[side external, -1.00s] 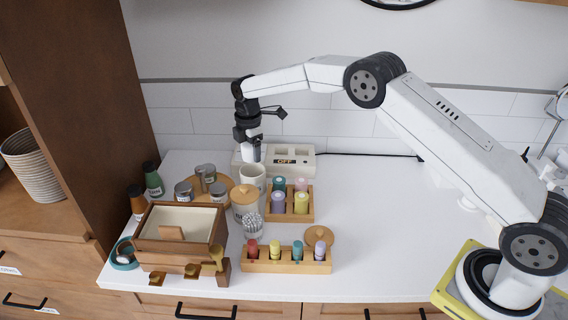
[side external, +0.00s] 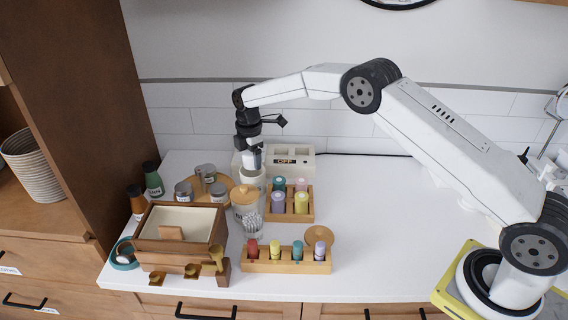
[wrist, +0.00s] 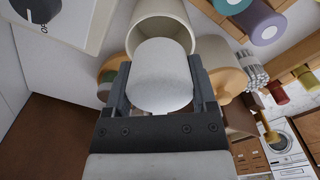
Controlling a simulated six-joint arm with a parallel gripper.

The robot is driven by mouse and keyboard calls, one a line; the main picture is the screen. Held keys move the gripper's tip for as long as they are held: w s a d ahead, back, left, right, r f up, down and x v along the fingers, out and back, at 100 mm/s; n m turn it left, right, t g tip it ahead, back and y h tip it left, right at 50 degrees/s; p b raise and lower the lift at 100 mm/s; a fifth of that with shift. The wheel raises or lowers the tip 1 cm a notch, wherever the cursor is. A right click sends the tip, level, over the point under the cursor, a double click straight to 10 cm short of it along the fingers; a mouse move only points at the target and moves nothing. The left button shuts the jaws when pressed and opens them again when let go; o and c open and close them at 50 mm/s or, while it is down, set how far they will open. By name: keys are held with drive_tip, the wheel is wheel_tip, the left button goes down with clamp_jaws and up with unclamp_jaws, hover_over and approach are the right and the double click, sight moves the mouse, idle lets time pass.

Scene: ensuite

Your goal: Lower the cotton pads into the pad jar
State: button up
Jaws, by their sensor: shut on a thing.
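My gripper (side external: 254,163) points down just over the mouth of the cream pad jar (side external: 254,178). In the wrist view, my gripper (wrist: 160,95) has one finger on each side of the white, round cotton pads (wrist: 160,75) and is shut on them. The open pad jar also shows there (wrist: 143,36), beyond the pads, with part of its mouth and inner wall visible. The pads overlap the jar mouth in that view; how deep their lower end reaches is hard to tell.
A canister with a wooden lid (side external: 243,194) and a glass of cotton swabs (side external: 252,224) stand close in front of the jar. A wooden rack of bottles (side external: 303,216) is to the right. A white box (side external: 300,161) stands behind.

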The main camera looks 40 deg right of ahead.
sight(253, 169)
drive_tip(key=shift+f, duration=1.05)
drive_tip(key=shift+s+f, duration=0.2)
drive_tip(key=shift+f, duration=0.9)
drive_tip(key=o, duration=1.1)
drive_tip(key=shift+w+r, duration=0.1)
drive_tip(key=r, duration=1)
drive_tip(key=shift+w, duration=0.4)
